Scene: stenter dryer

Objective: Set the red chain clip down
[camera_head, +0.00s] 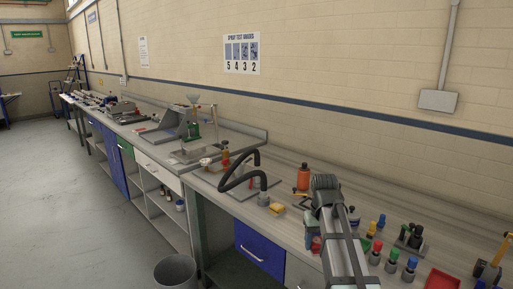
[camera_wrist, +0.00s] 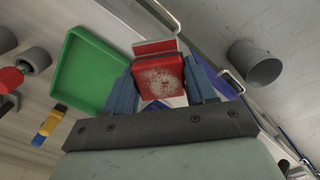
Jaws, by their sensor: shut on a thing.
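In the wrist view, my gripper (camera_wrist: 164,76) has its two blue fingers closed on the sides of the red chain clip (camera_wrist: 170,78). The clip's red face is worn, with a pale speckled patch. A flat red and pale piece (camera_wrist: 155,47) shows just beyond its far end; I cannot tell if it is part of the clip. An empty green tray (camera_wrist: 85,72) lies to the left of the fingers. In the head view, my arm hides most of the gripper, and the clip cannot be made out clearly.
A grey bin (camera_head: 175,271) stands on the floor before the bench. Bottles with coloured caps (camera_head: 392,262) and a red tray (camera_head: 443,279) are right of my arm.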

